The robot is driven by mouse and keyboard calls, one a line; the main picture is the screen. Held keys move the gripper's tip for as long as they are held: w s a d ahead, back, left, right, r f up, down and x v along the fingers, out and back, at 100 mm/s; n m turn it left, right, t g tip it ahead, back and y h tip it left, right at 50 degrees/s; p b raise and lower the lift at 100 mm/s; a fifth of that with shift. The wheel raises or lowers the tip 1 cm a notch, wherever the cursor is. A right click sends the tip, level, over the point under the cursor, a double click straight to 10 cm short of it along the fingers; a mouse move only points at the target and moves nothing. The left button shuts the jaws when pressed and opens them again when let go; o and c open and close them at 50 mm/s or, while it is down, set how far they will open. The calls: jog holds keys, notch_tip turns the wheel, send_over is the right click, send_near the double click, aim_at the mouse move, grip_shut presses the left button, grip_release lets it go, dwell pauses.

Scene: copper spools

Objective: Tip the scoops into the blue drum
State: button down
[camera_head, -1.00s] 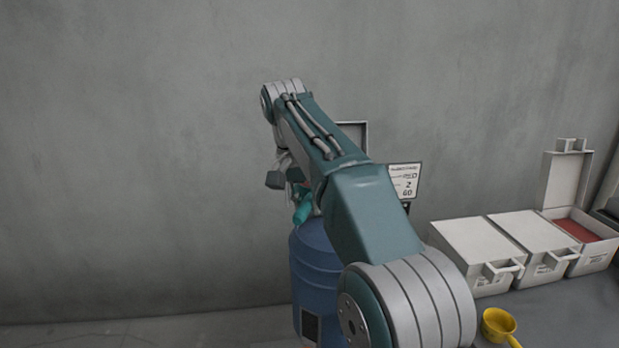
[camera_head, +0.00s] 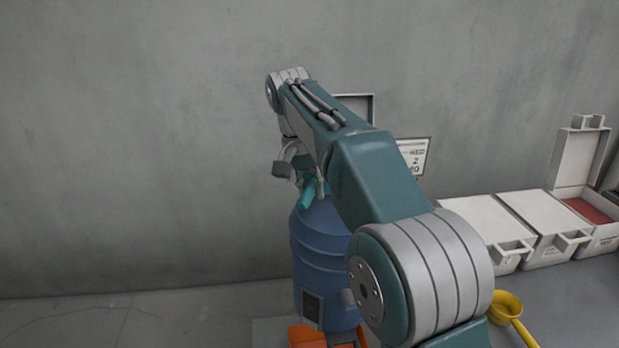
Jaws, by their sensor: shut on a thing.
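The blue drum (camera_head: 312,258) stands below my arm, against the grey wall. My gripper (camera_head: 308,178) is above the top of the drum, partly hidden behind my own arm. It is shut on a teal scoop (camera_head: 307,196), of which only a small part shows. I cannot tell how far the scoop is tilted or what it holds. A yellow scoop (camera_head: 506,303) rests on the grey surface at the lower right, its handle pointing toward the lower right.
White bins stand in a row at the right. Two are closed (camera_head: 539,215); the far-right bin (camera_head: 601,243) is open with red contents. A sign (camera_head: 413,155) stands behind my arm. An orange object (camera_head: 306,336) is in front of the drum.

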jog(key=y, duration=0.1)
jog(key=r+y, duration=0.1)
jog(key=y, duration=0.1)
jog(key=t+y, duration=0.1)
jog(key=y, duration=0.1)
jog(key=shift+r, duration=0.25)
jog(key=shift+d+t+y, duration=0.15)
jog(key=shift+t+y, duration=0.25)
jog(key=shift+y, duration=0.6)
jog(key=y, duration=0.4)
jog(key=shift+d+f+t, duration=0.1)
jog(key=shift+d+t, duration=0.15)
jog(key=shift+t, duration=0.15)
jog(key=s+d+f+t+y, duration=0.1)
jog(key=f+y, duration=0.4)
jog(key=y, duration=0.5)
jog(key=shift+d+f+t, duration=0.15)
jog(key=shift+d+t, duration=0.55)
jog(key=shift+d, duration=0.5)
jog(key=shift+d, duration=0.1)
